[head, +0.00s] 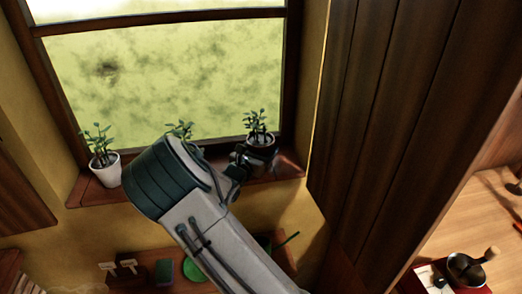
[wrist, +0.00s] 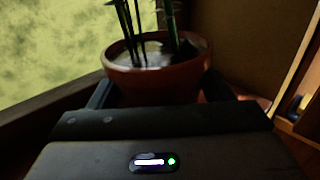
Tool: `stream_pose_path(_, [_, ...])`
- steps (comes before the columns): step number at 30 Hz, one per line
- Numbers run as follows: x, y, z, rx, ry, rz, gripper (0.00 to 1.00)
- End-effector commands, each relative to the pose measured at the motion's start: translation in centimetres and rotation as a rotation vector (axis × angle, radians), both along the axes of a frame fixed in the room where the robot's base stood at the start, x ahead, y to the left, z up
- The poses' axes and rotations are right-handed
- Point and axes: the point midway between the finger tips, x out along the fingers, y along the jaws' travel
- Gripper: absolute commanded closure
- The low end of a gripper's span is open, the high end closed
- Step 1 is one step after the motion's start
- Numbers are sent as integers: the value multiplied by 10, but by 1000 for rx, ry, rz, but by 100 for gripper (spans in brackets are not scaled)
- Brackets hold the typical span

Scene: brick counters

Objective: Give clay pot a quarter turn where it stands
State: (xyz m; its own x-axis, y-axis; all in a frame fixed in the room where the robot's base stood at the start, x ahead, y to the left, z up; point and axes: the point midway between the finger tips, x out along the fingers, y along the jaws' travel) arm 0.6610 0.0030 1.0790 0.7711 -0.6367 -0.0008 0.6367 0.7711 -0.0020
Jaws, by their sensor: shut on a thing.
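The clay pot (wrist: 155,82) is reddish brown, with dark soil and green stems. In the wrist view it stands upright between the two fingers of my gripper (wrist: 160,95), which is shut on it below the rim. In the head view the pot (head: 262,142) is at the right end of the wooden window sill (head: 85,194), with its leafy plant above it. My arm and gripper (head: 245,160) reach it from the front and hide its lower part. I cannot tell whether its base touches the sill.
A white pot (head: 106,172) with a plant stands at the sill's left end. Another plant (head: 181,130) shows behind my arm, its pot hidden. The window frame (head: 150,18) is behind, and a tall wooden panel (head: 385,100) rises to the right. Below is a shelf with green items (head: 193,268).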

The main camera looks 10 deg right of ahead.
Motion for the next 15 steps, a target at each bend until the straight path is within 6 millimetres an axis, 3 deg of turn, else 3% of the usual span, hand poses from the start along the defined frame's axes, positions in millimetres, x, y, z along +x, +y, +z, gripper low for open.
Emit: stream_pose_path(15, [0, -3, -1, -1, -5, 217, 72])
